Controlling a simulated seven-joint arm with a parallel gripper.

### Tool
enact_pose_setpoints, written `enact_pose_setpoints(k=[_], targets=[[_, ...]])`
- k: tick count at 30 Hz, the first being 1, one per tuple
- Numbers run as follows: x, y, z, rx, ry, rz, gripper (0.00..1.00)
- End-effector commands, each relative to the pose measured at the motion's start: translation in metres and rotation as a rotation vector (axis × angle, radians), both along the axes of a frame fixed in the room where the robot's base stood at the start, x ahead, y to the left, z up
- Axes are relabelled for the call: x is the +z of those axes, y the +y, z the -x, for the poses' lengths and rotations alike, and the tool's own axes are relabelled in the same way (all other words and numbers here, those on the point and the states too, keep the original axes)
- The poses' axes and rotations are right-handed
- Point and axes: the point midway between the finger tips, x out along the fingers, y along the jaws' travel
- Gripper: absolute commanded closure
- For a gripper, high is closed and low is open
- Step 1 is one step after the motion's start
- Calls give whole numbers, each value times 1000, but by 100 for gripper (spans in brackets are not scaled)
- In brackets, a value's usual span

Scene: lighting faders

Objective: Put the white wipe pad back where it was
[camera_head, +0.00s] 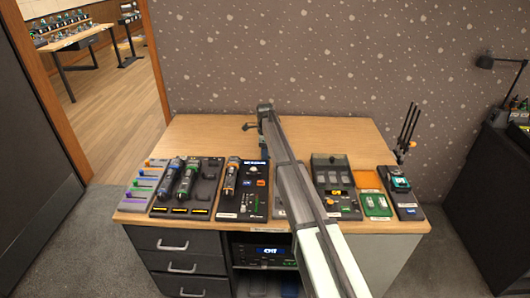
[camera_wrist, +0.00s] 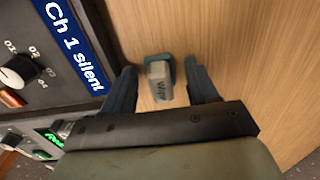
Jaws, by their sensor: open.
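The white wipe pad (camera_wrist: 160,88), marked "Wipe" and with a teal end, is on the bare wooden desk top in the wrist view. My gripper (camera_wrist: 161,68) is open, with one blue-grey finger on each side of the pad. Gaps show between the pad and both fingers, so it is not clamped. I cannot make out the pad there; the gripper and arm cover that spot.
A panel with a blue "Ch 1 silent" label (camera_wrist: 72,35) lies close to the left finger. Coloured faders (camera_head: 147,185), a dark control box (camera_head: 333,180) and other devices line the desk's front. The back of the desk is mostly clear.

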Motion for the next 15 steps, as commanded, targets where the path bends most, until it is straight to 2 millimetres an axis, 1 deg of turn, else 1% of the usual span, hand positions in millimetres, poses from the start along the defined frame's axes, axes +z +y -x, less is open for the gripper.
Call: enact_pose_setpoints(k=[5,8,15], targets=[[11,0,0,0,-2,0,41],[25,0,0,0,-2,-1,41],[70,0,0,0,-2,0,41]])
